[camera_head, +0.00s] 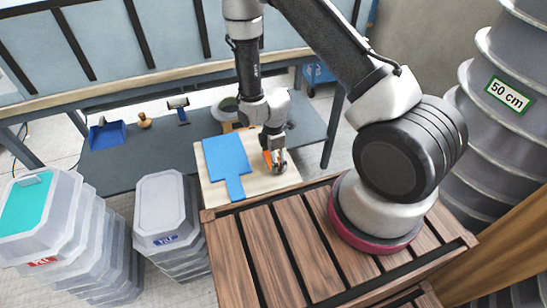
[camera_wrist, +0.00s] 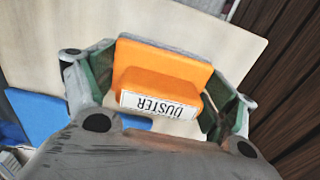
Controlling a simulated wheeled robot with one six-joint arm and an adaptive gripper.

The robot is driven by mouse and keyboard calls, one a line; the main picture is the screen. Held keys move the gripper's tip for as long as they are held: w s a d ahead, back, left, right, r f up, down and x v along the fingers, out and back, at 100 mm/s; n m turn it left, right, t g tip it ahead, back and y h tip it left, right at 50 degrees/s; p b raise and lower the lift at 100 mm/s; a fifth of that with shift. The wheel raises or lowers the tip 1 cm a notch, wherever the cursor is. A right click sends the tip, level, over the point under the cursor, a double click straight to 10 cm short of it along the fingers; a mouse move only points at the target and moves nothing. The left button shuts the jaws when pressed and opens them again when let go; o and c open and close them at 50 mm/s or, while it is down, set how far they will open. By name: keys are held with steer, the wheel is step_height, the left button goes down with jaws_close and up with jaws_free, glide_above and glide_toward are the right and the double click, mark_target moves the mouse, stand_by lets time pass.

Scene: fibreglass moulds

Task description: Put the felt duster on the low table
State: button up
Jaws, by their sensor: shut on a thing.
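The felt duster (camera_wrist: 165,78) is an orange block with a grey felt edge and a white label reading DUSTER. My gripper (camera_wrist: 160,95) is shut on it, with a green-padded finger on each side. In the head view my gripper (camera_head: 274,163) points down with the orange duster (camera_head: 267,158) between its fingers. It is over the right part of a pale wooden top (camera_head: 262,186), which looks like the low table. I cannot tell whether the duster touches that top.
A blue flat paddle shape (camera_head: 227,158) lies on the pale top, left of my gripper. Behind, a grey surface (camera_head: 150,160) bears a blue dustpan (camera_head: 106,134), a brush (camera_head: 179,108) and a wooden knob (camera_head: 144,120). Stacked tubs (camera_head: 160,205) stand left; a brown slatted top (camera_head: 285,240) is in front.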

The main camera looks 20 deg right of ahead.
steer(key=shift+f, duration=0.1)
steer(key=o, duration=1.1)
